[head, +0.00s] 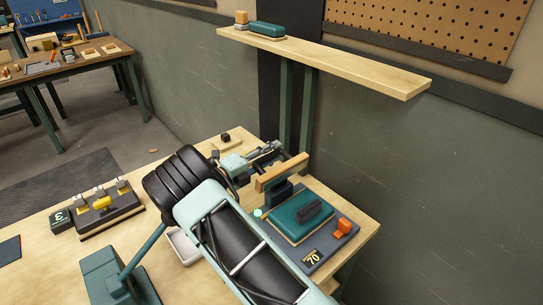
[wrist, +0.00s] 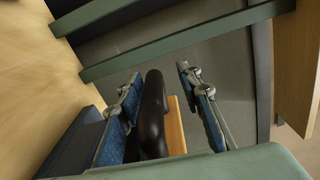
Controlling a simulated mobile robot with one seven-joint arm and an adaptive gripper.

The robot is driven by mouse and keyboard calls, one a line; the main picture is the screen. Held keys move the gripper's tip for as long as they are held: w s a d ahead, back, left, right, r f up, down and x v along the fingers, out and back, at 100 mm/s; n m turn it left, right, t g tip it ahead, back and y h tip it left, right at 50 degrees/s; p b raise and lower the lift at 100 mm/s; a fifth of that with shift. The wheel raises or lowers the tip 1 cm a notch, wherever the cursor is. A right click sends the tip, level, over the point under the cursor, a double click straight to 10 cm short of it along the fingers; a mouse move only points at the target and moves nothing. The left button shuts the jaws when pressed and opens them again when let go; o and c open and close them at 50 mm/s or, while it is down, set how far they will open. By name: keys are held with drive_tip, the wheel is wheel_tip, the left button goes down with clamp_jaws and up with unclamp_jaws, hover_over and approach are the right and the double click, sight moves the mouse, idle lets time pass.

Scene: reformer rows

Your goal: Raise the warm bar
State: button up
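A warm orange-tan bar (head: 282,172) stands at the back of the fixture, just above a dark block (head: 279,192). It also shows in the wrist view (wrist: 176,125), partly hidden by a rounded black part (wrist: 153,112). My gripper (head: 279,153) is beside the bar, on its far side from the teal plate in the head view. In the wrist view my gripper (wrist: 163,110) has its two blue-padded fingers apart, with the black part and the bar showing between them. A gap shows between the bar and the right finger. Contact is unclear.
The fixture has a teal plate (head: 291,222) with a dark handle, an orange knob (head: 343,228) and a "70" label. A wall shelf (head: 345,63) on green posts overhangs behind. A board with several switches (head: 103,208) and a white tray (head: 183,246) are left.

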wheel_tip(320, 180, up, 9)
drive_tip(key=shift+r, duration=0.1)
idle(0.3)
